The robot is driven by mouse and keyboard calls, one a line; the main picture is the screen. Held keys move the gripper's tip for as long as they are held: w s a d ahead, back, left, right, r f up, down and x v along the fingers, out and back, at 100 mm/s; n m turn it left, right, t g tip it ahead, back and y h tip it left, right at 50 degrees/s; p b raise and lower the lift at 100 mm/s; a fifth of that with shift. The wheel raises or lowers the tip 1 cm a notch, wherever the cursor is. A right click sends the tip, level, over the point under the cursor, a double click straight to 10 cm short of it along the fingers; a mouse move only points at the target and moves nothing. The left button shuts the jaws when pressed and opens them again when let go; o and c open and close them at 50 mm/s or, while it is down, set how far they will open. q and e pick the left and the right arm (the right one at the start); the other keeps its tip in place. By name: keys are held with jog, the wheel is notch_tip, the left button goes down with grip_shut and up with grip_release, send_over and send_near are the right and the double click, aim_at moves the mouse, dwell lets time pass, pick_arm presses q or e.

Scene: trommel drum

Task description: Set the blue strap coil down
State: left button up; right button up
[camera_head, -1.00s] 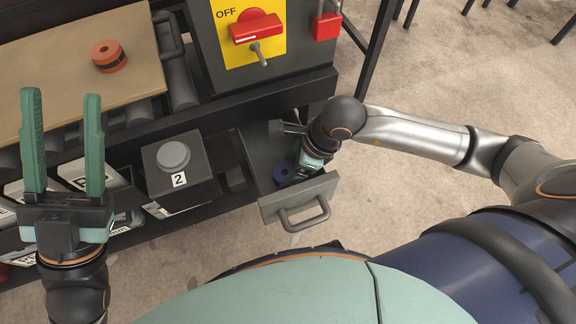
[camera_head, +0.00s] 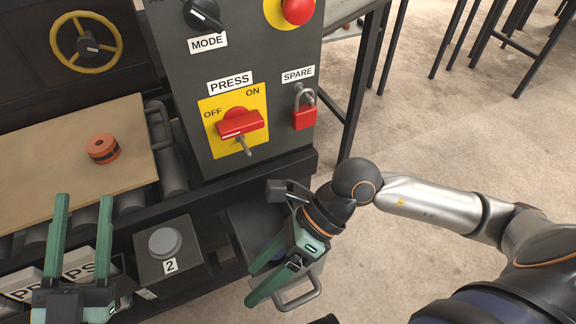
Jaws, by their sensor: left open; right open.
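An orange coil (camera_head: 102,148) lies on the tan board (camera_head: 50,178). A grey button box (camera_head: 168,258) marked 2 stands left of the drawer. The control panel (camera_head: 180,105) with a red switch and padlock rises behind. Open floor lies to the right.

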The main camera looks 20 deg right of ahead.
jog(key=s+a+r+m+g+y, duration=0.1)
jog(key=s+a+r+m+y, duration=0.15)
jog(key=r+y, duration=0.2)
jog(key=s+a+r+m+y, duration=0.1)
jog(key=a+r+y, duration=0.2)
jog(key=r, duration=0.3)
notch_tip(320, 180, up, 8)
jog(key=w+d+m+t+y, duration=0.1)
jog(key=w+m+t+y, duration=0.2)
jog(key=m+t+y, duration=0.4)
jog(key=w+d+f+m+t+h, duration=0.1)
jog(key=w+d+m+t+h, duration=0.4)
jog(key=m, duration=0.9)
jog(key=w+d+f+m+t+h, duration=0.2)
jog(key=w+d+m+t+h, duration=0.3)
jog(key=m, duration=1)
jog(key=d+t+h, duration=0.3)
jog(key=t+h, duration=0.2)
jog(key=t, duration=0.2)
pick_arm(q)
jog(key=shift+d, duration=0.1)
pick_arm(e)
jog(key=shift+s+d, duration=0.1)
